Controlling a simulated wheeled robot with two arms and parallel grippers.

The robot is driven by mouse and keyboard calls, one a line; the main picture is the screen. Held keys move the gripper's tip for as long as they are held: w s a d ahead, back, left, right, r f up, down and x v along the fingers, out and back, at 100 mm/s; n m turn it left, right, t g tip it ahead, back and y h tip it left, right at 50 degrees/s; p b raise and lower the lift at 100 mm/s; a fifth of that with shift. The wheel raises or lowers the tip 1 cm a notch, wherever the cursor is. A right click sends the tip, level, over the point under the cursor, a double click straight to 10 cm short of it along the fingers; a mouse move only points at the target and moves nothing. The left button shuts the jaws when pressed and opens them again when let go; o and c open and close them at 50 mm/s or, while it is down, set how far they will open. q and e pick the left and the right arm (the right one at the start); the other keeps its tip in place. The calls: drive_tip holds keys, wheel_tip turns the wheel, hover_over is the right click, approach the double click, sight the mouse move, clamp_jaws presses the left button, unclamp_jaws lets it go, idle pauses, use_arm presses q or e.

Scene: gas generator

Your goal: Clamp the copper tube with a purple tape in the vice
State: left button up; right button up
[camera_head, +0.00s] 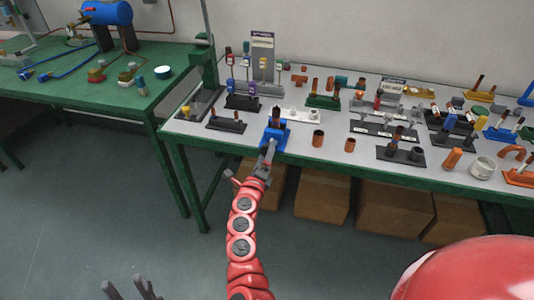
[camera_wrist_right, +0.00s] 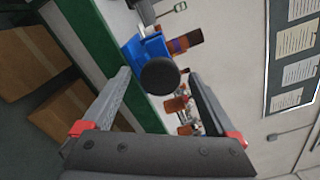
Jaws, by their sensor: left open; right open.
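The blue vice (camera_head: 274,138) stands at the front edge of the right table. A copper tube with a dark purple band (camera_head: 277,114) stands upright in or at its jaws; whether the jaws press on it I cannot tell. In the right wrist view, the blue vice (camera_wrist_right: 152,48) shows with the tube (camera_wrist_right: 187,41) projecting from it and a round black knob (camera_wrist_right: 160,76) facing the camera. My right gripper (camera_wrist_right: 165,92) is open, its fingers on either side of the knob's line and apparently clear of it. My left gripper (camera_head: 131,288) is open and empty, low over the floor.
The right table (camera_head: 188,131) holds several tubes, fittings and black stands (camera_head: 227,123) close around the vice. A green table (camera_head: 60,80) with a blue tank (camera_head: 107,13) stands left. Cardboard boxes (camera_head: 322,197) lie under the right table. Floor between is free.

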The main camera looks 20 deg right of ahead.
drive_tip(key=n+p, duration=0.5)
drive_tip(key=p, duration=0.1)
drive_tip(key=shift+n, duration=0.3)
drive_tip(key=c, duration=1.4)
